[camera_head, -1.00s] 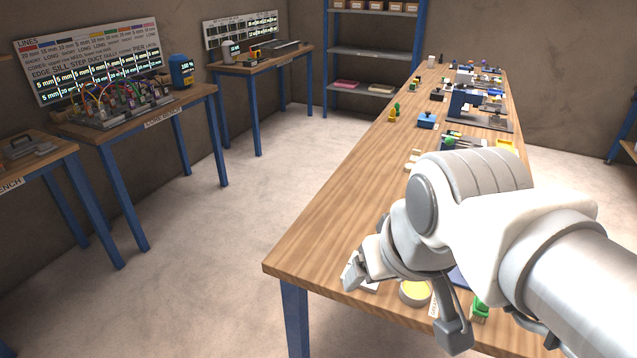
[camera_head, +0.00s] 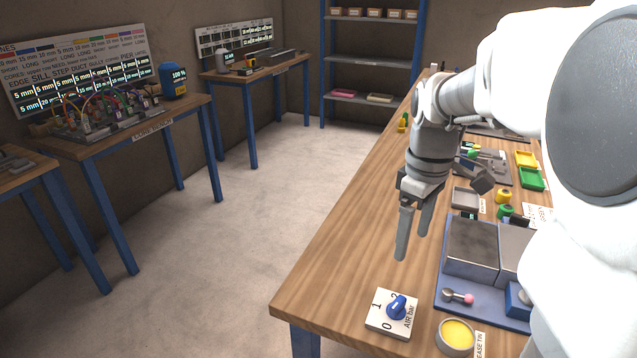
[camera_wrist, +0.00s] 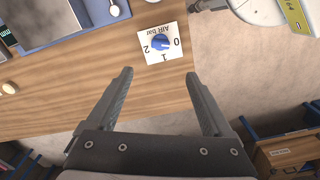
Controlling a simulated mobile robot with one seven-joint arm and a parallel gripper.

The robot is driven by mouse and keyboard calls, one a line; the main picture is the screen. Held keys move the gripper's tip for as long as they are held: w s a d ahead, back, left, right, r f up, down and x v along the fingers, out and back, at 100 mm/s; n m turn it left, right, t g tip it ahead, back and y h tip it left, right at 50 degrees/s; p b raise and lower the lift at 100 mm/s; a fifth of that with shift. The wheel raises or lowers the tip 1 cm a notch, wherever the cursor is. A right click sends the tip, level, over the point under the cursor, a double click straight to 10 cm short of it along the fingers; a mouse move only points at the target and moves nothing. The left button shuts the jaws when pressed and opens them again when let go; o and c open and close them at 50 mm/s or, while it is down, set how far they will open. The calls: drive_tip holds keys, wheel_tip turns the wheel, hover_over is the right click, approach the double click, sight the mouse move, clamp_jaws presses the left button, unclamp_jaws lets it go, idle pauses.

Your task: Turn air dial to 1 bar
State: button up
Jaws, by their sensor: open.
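The air dial is a blue knob (camera_head: 397,307) on a white square plate marked 0, 1, 2 and "AIR bar", near the table's front left corner. In the wrist view the knob (camera_wrist: 161,43) shows just beyond the fingertips, with 2 at its left, 1 below and 0 at its right. I cannot tell surely which number the knob points to. My gripper (camera_head: 412,247) is open and empty, fingers pointing down. It is above the table and apart from the dial, up and behind it in the head view. It also shows in the wrist view (camera_wrist: 158,73).
A tin with yellow contents (camera_head: 456,336) stands right of the dial. A blue tray (camera_head: 452,285) with grey blocks and a pink-tipped lever lies behind the tin. The wooden table (camera_head: 345,255) is clear left of my gripper, up to its left edge.

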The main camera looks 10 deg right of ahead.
sight(398, 302)
wheel_tip(398, 302, down, 17)
drive_tip(key=b, duration=0.3)
drive_tip(key=shift+r, duration=0.1)
clamp_jaws()
idle(0.4)
